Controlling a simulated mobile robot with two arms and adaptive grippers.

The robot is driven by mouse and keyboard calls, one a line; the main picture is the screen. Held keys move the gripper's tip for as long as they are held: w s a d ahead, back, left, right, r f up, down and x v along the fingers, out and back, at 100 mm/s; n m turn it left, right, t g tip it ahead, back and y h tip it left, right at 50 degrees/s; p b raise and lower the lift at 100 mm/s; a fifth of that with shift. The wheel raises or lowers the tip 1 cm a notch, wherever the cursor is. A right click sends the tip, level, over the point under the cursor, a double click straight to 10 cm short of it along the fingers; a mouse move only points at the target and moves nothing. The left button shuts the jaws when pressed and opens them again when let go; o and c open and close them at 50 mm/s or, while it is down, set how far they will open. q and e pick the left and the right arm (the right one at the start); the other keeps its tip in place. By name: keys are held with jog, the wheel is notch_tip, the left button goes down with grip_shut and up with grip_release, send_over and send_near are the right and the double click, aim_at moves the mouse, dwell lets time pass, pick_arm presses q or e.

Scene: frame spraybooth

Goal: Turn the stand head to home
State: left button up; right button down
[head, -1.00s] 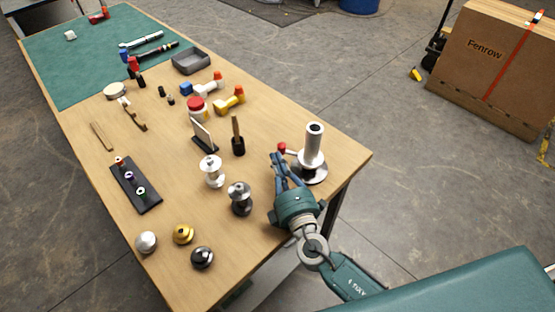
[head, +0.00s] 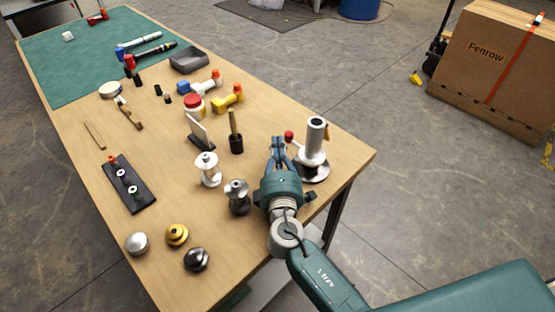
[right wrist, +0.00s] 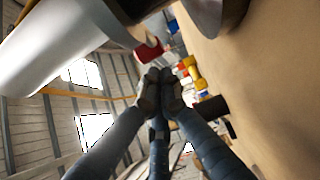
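The stand (head: 315,140) is an upright silver cylinder on a round dark base near the table's right edge. A red knob (head: 289,134) on a short lever sticks out from its left side. In the right wrist view the red knob (right wrist: 149,51) is just beyond my fingertips, and a pale cylinder (right wrist: 45,55) fills the upper left. My right gripper (head: 278,140) is left of the stand, close beside the knob. Its fingers (right wrist: 160,80) are together with nothing visible between them. Contact with the knob cannot be told. My left gripper is out of view.
Silver (head: 208,170) and dark (head: 237,197) spool-like parts stand left of my right gripper. A black holder with a wooden handle (head: 236,143) is behind them. A black rack (head: 130,185) lies farther left. Bare wood lies behind the stand.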

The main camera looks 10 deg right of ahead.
jog(key=shift+a, duration=0.1)
jog(key=s, duration=0.4)
jog(key=s+a, duration=0.1)
jog(key=s, duration=0.3)
jog(key=s+a, duration=0.1)
jog(key=s, duration=0.2)
jog(key=shift+s, duration=0.4)
